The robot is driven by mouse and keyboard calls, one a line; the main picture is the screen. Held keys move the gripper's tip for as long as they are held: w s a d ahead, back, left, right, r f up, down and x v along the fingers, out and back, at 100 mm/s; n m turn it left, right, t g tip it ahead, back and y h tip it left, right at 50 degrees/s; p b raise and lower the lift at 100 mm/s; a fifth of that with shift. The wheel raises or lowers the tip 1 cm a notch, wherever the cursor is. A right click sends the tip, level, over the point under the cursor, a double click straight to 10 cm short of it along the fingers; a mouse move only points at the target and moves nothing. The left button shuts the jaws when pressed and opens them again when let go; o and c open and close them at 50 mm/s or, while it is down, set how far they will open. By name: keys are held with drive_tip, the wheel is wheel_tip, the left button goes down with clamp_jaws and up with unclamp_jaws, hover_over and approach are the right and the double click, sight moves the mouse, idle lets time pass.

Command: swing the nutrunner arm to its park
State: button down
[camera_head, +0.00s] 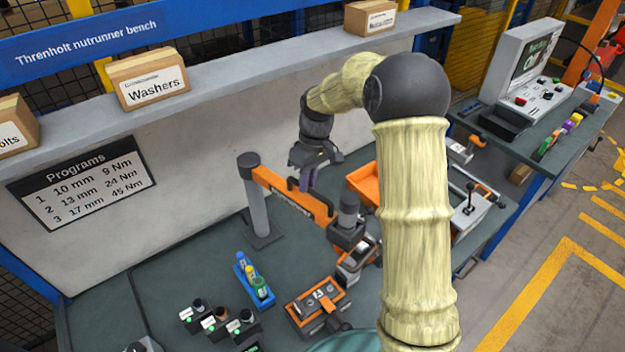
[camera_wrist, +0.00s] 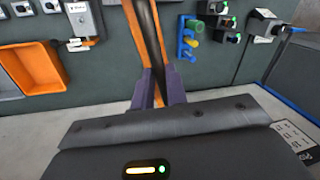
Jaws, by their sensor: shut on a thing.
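The orange nutrunner arm (camera_head: 285,197) reaches right from a grey post (camera_head: 259,212) on the bench. A dark nutrunner head (camera_head: 348,222) hangs at its right end. My gripper (camera_head: 307,180) comes down on the arm from behind, with its purple fingers at a point between post and head. In the wrist view, my gripper (camera_wrist: 160,88) has one finger on each side of the orange and dark bar of the nutrunner arm (camera_wrist: 131,30) and is shut on it. The exact contact is partly hidden. I cannot make out a marked park.
A blue rack of coloured sockets (camera_head: 243,270) and several small labelled blocks (camera_head: 214,322) stand at the front left. An orange-topped fixture (camera_head: 318,303) lies below the nutrunner head. An orange bin (camera_head: 363,183) stands to the right. The bench beside the post is clear.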

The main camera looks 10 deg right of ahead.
drive_tip(key=shift+w+r, duration=0.1)
drive_tip(key=shift+w, duration=0.05)
drive_tip(key=c, duration=1.4)
unclamp_jaws()
wheel_tip(320, 180, up, 17)
drive_tip(key=w+d+b, duration=0.1)
drive_tip(key=d+b, duration=0.1)
drive_tip(key=b, duration=0.1)
drive_tip(key=shift+w+d, duration=0.3)
drive_tip(key=shift+w, duration=0.1)
